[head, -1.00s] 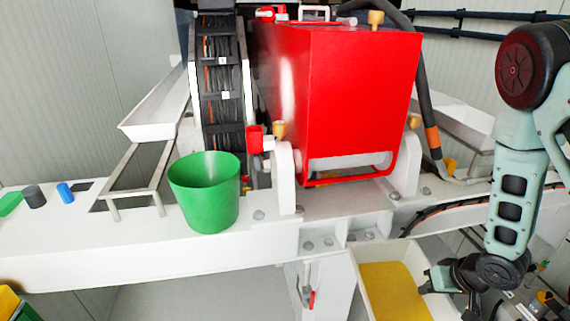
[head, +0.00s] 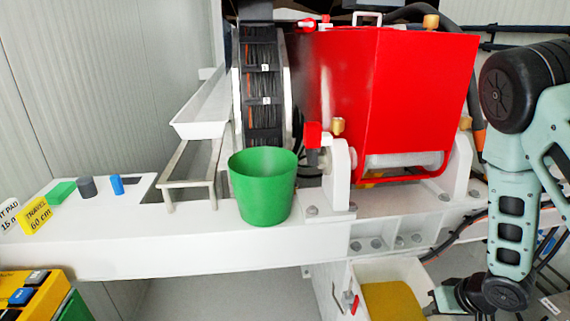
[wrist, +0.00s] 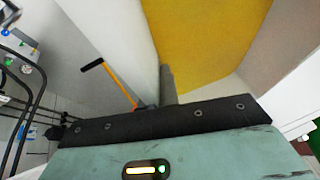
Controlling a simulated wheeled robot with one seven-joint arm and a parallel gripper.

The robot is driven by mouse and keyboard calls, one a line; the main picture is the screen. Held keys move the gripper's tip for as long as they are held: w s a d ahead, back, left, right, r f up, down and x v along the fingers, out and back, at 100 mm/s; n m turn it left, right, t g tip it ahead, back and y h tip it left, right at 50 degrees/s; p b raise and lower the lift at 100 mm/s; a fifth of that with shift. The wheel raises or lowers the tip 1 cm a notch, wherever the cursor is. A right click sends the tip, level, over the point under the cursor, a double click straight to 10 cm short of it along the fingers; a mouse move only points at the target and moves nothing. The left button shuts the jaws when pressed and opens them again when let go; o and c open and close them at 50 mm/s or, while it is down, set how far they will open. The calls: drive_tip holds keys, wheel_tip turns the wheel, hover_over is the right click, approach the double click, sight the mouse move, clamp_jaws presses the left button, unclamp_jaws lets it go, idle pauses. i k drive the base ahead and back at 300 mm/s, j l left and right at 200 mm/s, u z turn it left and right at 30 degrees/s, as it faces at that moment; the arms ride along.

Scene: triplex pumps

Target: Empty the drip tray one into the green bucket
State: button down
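The drip tray (head: 343,272) is a white open box with a flat yellow fill, at the bottom right of centre in the head view, cut off by the frame edge. My gripper (head: 440,300) is at its right wall. In the wrist view a grey finger lies against the inner side of the tray wall (wrist: 115,40), beside the yellow fill; the other finger is largely hidden. The gripper appears shut on this wall, and the tray looks roughly level. The green bucket (head: 263,190) stands upright on the white beam, left of and higher than the tray. The bucket's inside bottom is hidden.
A red pump housing (head: 410,100) stands behind the beam (head: 200,250), right of the bucket. A white sloping trough (head: 205,105) and metal frame (head: 190,175) are left of it. A yellow control box (head: 35,290) is at lower left. Floor shows below the beam.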

sight(262, 178)
drive_tip(key=k+j+u, duration=0.15)
drive_tip(key=j, duration=0.6)
drive_tip(key=j+u, duration=0.2)
drive_tip(key=j, duration=0.5)
